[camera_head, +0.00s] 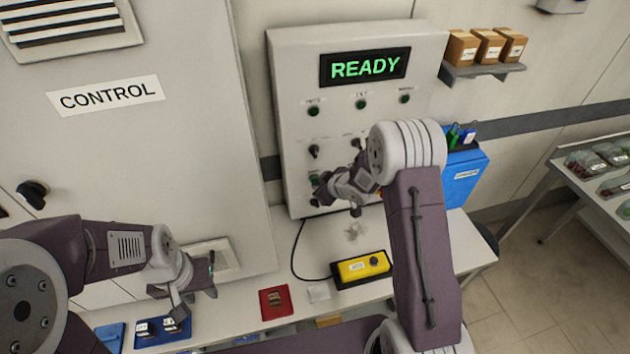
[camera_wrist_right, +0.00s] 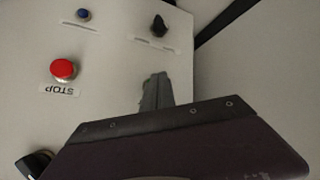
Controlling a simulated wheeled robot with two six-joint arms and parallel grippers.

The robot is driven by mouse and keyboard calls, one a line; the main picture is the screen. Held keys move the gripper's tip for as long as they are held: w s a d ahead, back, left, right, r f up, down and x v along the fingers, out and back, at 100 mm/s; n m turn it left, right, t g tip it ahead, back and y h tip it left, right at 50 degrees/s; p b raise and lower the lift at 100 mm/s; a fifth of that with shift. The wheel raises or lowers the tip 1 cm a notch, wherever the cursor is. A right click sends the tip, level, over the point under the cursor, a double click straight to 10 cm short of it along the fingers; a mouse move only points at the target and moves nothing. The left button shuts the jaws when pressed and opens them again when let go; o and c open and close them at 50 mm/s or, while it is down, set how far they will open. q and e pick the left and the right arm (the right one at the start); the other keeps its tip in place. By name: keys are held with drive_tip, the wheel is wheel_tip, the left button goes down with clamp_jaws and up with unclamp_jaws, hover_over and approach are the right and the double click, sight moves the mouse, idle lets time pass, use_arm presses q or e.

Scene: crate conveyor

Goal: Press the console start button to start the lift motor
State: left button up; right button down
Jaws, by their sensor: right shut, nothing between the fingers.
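The grey-white console (camera_head: 290,120) stands against the back wall. Its display (camera_head: 365,67) reads READY in green. A small green button (camera_head: 313,178) shows low on the console's left side, just left of my right gripper; its label is too small to read. My right gripper (camera_head: 325,192) is shut and empty, close in front of the console's lower part. In the right wrist view its fingertips (camera_wrist_right: 157,88) point at the panel, right of a red STOP button (camera_wrist_right: 63,69). Contact cannot be told. My left gripper (camera_head: 203,290) hangs low over the table; its jaws are unclear.
Green lamps (camera_head: 361,104) and black knobs (camera_head: 314,151) are on the console. A CONTROL cabinet (camera_head: 160,150) stands left. A blue bin (camera_head: 465,180) is right of the console.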

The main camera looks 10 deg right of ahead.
drive_tip(key=shift+w, duration=0.3)
idle(0.5)
drive_tip(key=shift+s, duration=0.85)
drive_tip(key=s+b, duration=0.2)
drive_tip(key=s, duration=0.3)
drive_tip(key=shift+d, duration=0.1)
idle(0.5)
